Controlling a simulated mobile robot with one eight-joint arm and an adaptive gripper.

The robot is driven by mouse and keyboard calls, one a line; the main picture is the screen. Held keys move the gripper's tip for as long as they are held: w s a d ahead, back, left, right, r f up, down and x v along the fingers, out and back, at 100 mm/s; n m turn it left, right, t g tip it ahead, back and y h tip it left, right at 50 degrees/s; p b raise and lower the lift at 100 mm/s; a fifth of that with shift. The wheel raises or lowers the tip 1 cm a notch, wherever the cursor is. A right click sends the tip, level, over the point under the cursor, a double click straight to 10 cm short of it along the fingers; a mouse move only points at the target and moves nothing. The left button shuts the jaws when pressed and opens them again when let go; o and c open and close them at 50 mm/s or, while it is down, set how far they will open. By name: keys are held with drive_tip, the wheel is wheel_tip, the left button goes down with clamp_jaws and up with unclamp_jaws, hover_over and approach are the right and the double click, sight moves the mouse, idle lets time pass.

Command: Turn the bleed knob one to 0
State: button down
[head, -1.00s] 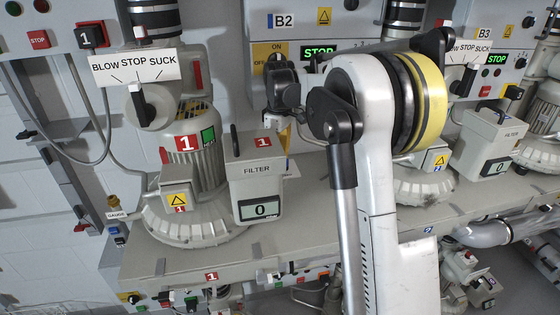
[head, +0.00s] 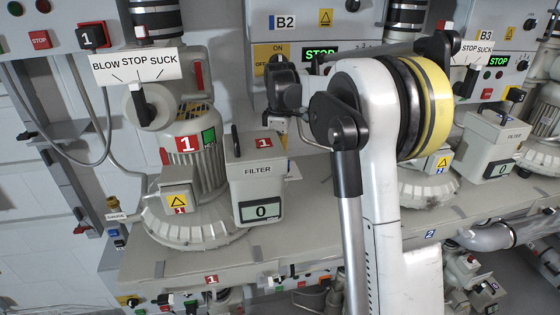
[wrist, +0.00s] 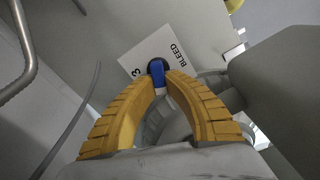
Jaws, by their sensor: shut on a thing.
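The bleed knob (wrist: 157,76) is a blue bar on a dark round base, in the middle of the wrist view. It sits on a white plate (wrist: 145,54) lettered BLEED, with a figure 3 at its left edge; the rest of the scale is hidden. My gripper (wrist: 159,82) has its two yellow ribbed fingers closed on either side of the blue bar. The bar lies almost straight between the fingertips. In the head view my arm hides most of the gripper and the knob.
In the head view a grey filter box (head: 257,187) marked 1 shows 0, left of my arm. Blower one (head: 190,215) stands beside it on a grey shelf (head: 180,262). In the wrist view a bent metal pipe (wrist: 27,60) runs at the left.

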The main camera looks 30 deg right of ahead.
drive_tip(key=c, duration=1.4)
unclamp_jaws()
wheel_tip(320, 180, up, 12)
